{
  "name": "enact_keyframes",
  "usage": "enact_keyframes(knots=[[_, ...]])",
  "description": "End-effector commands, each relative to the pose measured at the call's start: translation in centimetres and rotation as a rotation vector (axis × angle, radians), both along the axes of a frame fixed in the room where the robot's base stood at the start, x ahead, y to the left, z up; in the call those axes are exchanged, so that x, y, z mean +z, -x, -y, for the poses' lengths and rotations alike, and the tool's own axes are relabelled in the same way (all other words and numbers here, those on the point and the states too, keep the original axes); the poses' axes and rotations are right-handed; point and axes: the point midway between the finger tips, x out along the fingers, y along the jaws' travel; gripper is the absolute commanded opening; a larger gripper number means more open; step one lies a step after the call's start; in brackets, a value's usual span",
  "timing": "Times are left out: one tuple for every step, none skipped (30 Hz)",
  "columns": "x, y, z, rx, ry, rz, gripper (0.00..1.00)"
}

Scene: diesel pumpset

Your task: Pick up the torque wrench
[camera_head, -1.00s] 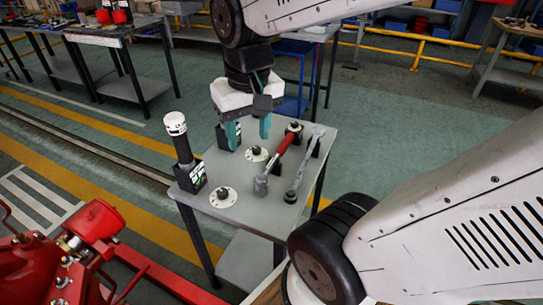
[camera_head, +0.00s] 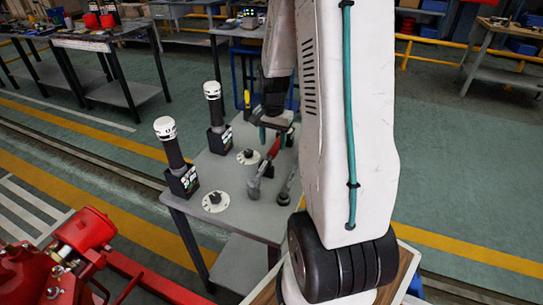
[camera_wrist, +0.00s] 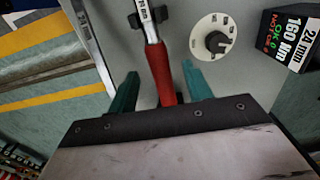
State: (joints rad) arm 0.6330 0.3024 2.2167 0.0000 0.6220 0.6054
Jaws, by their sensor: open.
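The torque wrench, with a red handle (camera_head: 274,147) and a grey head, lies on the grey table (camera_head: 228,181) in the head view. In the wrist view its red handle (camera_wrist: 161,72) runs from the top centre down toward my gripper, with a silver labelled shaft above it. My gripper (camera_wrist: 159,78) is open, its teal fingers on either side of the handle. Whether they touch it, and their exact height, I cannot tell. In the head view my gripper (camera_head: 276,128) is over the far end of the handle and partly hides it. The handle's lower end is hidden in the wrist view.
Two white-capped black cylinders (camera_head: 173,150) (camera_head: 213,105) stand on labelled boxes to the left. Two round white dials (camera_head: 216,201) (camera_head: 247,157) sit between. A red machine (camera_head: 75,240) is at lower left.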

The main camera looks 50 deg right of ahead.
Motion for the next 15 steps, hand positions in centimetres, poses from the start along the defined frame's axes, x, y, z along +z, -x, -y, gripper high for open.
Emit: enact_keyframes(knots=[[-0.6, 0.1, -0.1, 0.001, -0.002, -0.003, 0.50], [-1.0, 0.2, -0.2, 0.001, -0.002, -0.003, 0.50], [-1.4, 0.2, -0.3, 0.002, -0.002, -0.003, 0.50], [-1.8, 0.3, -0.5, 0.002, -0.002, -0.003, 0.50], [-2.3, 0.4, -0.6, 0.003, -0.002, -0.003, 0.50], [-2.9, 0.5, -0.8, 0.003, -0.003, -0.004, 0.50], [-3.4, 0.6, -1.0, 0.004, -0.004, -0.004, 0.50], [-3.8, 0.6, -1.0, 0.004, -0.002, -0.003, 0.50], [-4.4, 0.6, -0.9, 0.003, -0.002, -0.004, 0.50], [-4.7, 0.6, -0.9, 0.003, -0.002, -0.004, 0.50], [-5.0, 0.6, -0.9, 0.003, -0.001, -0.003, 0.50], [-5.3, 0.6, -0.9, 0.003, 0.000, -0.002, 0.50], [-5.4, 0.6, -0.9, 0.003, 0.000, -0.002, 0.50], [-5.5, 0.6, -0.9, 0.003, 0.000, -0.002, 0.50], [-5.6, 0.6, -0.9, 0.003, 0.000, -0.001, 0.50]])
